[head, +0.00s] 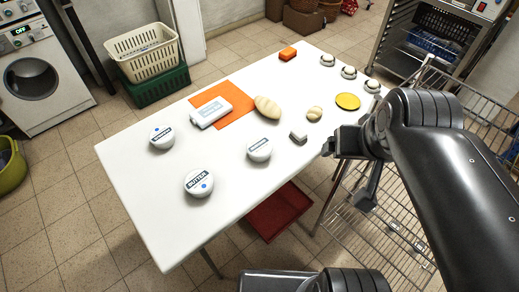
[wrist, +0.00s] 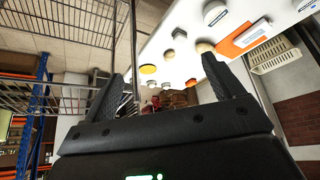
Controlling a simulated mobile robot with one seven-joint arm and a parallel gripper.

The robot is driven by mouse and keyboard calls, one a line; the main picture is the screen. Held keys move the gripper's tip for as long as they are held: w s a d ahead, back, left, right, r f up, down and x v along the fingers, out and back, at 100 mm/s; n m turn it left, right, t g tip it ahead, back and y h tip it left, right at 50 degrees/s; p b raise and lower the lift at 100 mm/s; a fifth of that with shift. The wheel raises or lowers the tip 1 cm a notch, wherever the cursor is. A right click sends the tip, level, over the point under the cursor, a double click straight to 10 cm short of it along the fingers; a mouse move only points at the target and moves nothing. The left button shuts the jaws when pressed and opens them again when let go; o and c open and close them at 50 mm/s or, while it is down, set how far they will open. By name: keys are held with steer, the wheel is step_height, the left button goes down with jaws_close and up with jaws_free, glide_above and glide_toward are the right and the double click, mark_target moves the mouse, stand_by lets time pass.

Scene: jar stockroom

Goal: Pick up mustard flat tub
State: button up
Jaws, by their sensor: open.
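The mustard flat tub (head: 348,101) is a low, round yellow disc. It lies on the white table (head: 140,190) near its right edge. It also shows in the wrist view (wrist: 148,69), small and some way off, between the fingers. My gripper (head: 328,147) is at the table's right edge, nearer the camera than the tub and apart from it. In the wrist view my gripper (wrist: 160,72) has its two fingers spread wide with nothing between them.
A cream round thing (head: 314,113) and a grey block (head: 298,137) are close to the tub. Several small jars (head: 348,72) line the far right edge. White tubs (head: 199,183) and an orange mat (head: 238,91) are further left. A wire rack (head: 385,225) stands right of the table.

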steer(key=shift+o, duration=1.3)
steer(key=shift+w, duration=0.1)
steer(key=g, duration=0.6)
glide_above(259, 145)
steer(key=f, duration=2.7)
steer(key=shift+s+d+f, duration=0.3)
steer(key=shift+s+f, duration=0.1)
steer(key=shift+w+a+f, duration=0.1)
steer(key=shift+w+f, duration=0.05)
steer(key=shift+f, duration=1.3)
steer(key=shift+w+a+f, duration=0.1)
steer(key=shift+w+f, duration=0.05)
steer(key=shift+f, duration=1.25)
steer(key=shift+c, duration=0.2)
